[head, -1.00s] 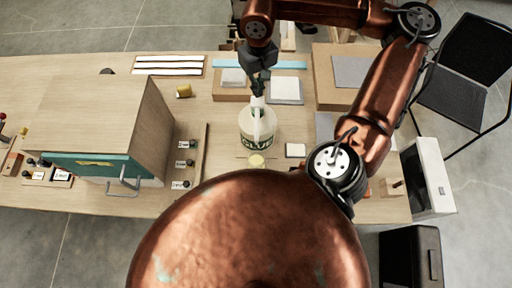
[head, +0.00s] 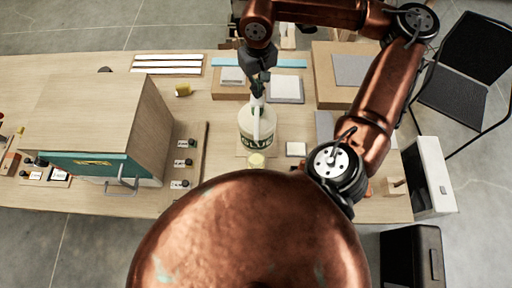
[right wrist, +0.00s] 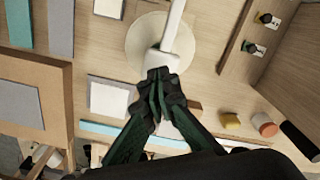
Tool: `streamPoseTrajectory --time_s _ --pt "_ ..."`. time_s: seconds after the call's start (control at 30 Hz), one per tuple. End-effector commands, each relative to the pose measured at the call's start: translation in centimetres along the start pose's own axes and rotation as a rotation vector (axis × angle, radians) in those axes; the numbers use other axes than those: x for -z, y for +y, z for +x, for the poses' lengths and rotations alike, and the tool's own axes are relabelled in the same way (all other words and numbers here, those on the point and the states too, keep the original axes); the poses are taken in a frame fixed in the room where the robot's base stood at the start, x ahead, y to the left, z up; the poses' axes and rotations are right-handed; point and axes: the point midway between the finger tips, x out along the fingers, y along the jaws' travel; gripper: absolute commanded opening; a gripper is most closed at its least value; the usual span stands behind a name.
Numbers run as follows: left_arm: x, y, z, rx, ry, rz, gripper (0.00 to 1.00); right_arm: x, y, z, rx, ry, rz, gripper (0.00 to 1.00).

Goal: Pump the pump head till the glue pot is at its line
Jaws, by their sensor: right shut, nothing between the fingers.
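My left gripper is not in view.
A wooden cabinet (head: 95,110) with a teal front stands at left. Small labelled knobs (head: 182,162) lie between it and the bottle. A black chair (head: 455,90) stands at right.

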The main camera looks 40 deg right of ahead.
Motion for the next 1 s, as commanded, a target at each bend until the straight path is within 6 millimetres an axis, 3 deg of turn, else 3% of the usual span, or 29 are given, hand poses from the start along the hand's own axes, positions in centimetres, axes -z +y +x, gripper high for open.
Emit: streamPoseTrajectory --time_s 0.57,1.0 --pt "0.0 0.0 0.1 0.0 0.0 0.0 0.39 0.0 0.0 0.1 0.0 0.0 0.0 0.0" --pt "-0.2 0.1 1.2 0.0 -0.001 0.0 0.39 0.0 0.0 1.5 0.0 0.0 0.0 0.0"
